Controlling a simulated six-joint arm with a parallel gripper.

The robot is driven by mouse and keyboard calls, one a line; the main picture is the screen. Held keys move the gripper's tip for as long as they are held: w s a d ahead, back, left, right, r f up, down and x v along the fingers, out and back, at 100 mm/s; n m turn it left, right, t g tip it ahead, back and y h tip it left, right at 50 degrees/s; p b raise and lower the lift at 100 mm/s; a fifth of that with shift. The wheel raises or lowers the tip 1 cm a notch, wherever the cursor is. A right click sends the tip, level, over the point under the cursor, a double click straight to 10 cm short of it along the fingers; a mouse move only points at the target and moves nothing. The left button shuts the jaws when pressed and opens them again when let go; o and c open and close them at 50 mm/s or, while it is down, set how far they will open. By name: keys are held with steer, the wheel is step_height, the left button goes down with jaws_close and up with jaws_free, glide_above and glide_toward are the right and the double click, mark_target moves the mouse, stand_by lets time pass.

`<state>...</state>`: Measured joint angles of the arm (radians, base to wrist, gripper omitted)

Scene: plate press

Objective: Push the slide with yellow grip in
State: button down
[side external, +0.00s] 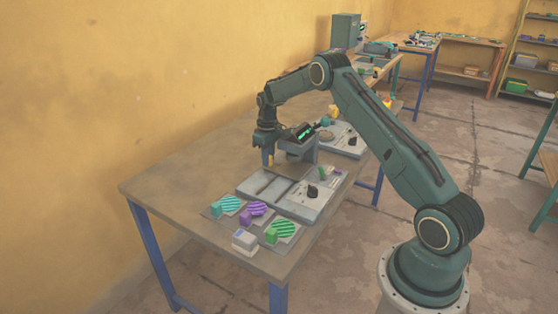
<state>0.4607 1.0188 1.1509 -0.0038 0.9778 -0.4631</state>
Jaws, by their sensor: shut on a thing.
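My gripper (268,160) points down at the left side of the grey press (298,146), which has a green-lit display. Its jaws are shut on a small yellow grip (266,160), mostly hidden between the fingers. The slide that the grip belongs to is hard to make out at this size. The grey base plate (262,186) with a channel lies in front of the press.
A panel with a black knob (312,192) lies to the right. The table's left part is clear.

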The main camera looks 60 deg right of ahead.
steer(key=shift+d+r, duration=0.1)
steer(key=shift+d, duration=0.25)
steer(key=c, duration=1.3)
jaws_free()
steer(key=shift+a, duration=0.1)
steer(key=shift+r, duration=0.1)
step_height(320, 180, up, 14)
steer(key=shift+f, duration=0.25)
